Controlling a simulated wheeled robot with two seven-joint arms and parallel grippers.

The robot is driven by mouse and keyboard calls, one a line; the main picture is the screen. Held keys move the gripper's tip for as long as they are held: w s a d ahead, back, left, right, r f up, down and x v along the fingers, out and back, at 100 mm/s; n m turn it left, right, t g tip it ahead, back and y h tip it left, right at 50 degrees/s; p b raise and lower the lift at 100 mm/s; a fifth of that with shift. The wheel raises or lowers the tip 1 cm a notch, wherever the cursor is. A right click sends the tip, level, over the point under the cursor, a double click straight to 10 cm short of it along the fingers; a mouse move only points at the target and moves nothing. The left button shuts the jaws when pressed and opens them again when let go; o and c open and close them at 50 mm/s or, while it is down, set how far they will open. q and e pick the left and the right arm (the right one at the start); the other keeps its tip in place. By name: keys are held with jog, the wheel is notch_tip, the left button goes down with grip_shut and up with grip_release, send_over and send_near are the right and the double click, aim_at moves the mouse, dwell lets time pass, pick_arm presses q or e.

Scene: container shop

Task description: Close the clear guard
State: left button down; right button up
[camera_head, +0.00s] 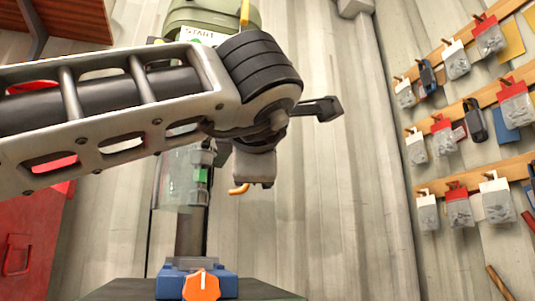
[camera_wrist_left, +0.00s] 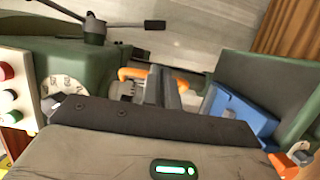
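The clear guard (camera_head: 185,180) is a transparent cylinder on the drill press, partly hidden behind my left arm in the head view. Its orange handle (camera_head: 239,190) sticks out to the right, just below my left wrist. In the left wrist view the orange handle (camera_wrist_left: 135,74) shows on both sides of the fingers of my left gripper (camera_wrist_left: 164,84). The fingers stand close together and look shut, at or in front of the handle. I cannot tell whether the handle lies between them. My right gripper is out of view.
A blue vise (camera_head: 172,280) with an orange knob (camera_head: 201,286) stands below the guard. A black-handled lever (camera_head: 318,109) projects right of the press. A red cabinet (camera_head: 30,240) is at left; pegboard goods (camera_head: 458,210) hang at right.

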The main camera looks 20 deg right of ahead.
pick_arm(q)
jog(key=shift+w+d+f+y, duration=0.1)
jog(key=shift+w+y, duration=0.15)
jog(key=shift+w, duration=0.1)
jog(key=shift+w+d+f+y, duration=0.1)
jog(key=shift+w+y, duration=0.15)
jog(key=shift+w, duration=0.1)
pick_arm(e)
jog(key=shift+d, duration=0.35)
pick_arm(q)
jog(key=shift+s, duration=0.1)
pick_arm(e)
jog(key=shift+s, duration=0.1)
pick_arm(q)
jog(key=s+d+p, duration=0.3)
jog(key=s+d, duration=0.3)
jog(key=d, duration=0.1)
jog(key=shift+s+d+p, duration=0.3)
jog(key=shift+s+d, duration=0.05)
jog(key=shift+d, duration=0.05)
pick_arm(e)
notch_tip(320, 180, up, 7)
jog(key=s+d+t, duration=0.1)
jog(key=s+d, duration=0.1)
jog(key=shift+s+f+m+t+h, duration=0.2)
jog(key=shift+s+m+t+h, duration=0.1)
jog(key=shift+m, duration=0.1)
